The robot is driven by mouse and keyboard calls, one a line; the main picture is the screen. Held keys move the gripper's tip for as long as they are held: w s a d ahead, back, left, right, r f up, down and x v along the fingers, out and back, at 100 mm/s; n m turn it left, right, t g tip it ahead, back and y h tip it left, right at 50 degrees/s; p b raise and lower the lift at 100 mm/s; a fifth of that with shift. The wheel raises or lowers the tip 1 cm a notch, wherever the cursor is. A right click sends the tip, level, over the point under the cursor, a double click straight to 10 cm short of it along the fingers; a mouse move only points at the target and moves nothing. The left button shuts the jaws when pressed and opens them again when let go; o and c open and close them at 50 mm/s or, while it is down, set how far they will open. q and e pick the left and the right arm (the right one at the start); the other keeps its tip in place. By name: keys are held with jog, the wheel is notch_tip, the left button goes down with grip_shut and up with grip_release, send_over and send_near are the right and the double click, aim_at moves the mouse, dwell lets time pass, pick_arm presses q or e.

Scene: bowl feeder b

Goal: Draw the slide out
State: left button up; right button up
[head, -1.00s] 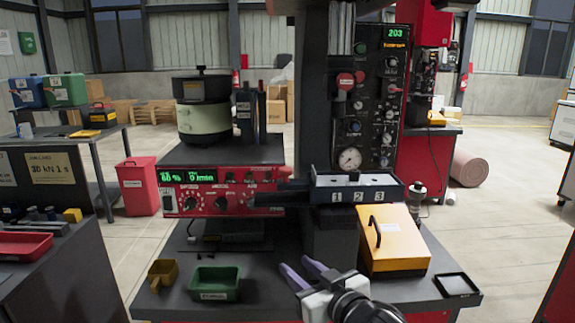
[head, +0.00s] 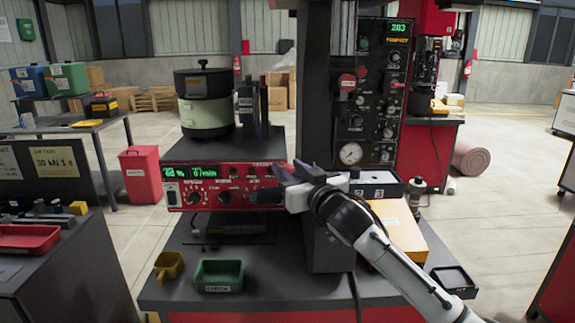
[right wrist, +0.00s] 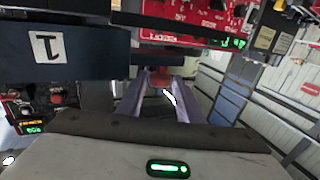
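The dark block marked 1, 2, 3 (head: 376,190) sits on the front of the machine column, partly hidden behind my right gripper. Its face marked 1 (right wrist: 48,48) shows in the right wrist view. A dark bar (right wrist: 185,44) reaches sideways from it, with a red knob (right wrist: 160,77) below the bar. My right gripper (head: 291,170) is at the block's left end. In the right wrist view its purple fingers (right wrist: 158,88) stand apart, one on each side of the red knob. I cannot tell whether they touch it. My left gripper is not in view.
The red control unit (head: 222,185) is close behind and left of my right gripper. A yellow case (head: 405,235) and a black tray (head: 452,279) stand at the right of the bench. A green bin (head: 219,275) and a yellow scoop (head: 168,266) lie at the front left.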

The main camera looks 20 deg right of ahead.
jog(key=shift+w+a, duration=0.1)
jog(key=shift+w, duration=0.65)
jog(key=shift+c, duration=0.2)
grip_shut()
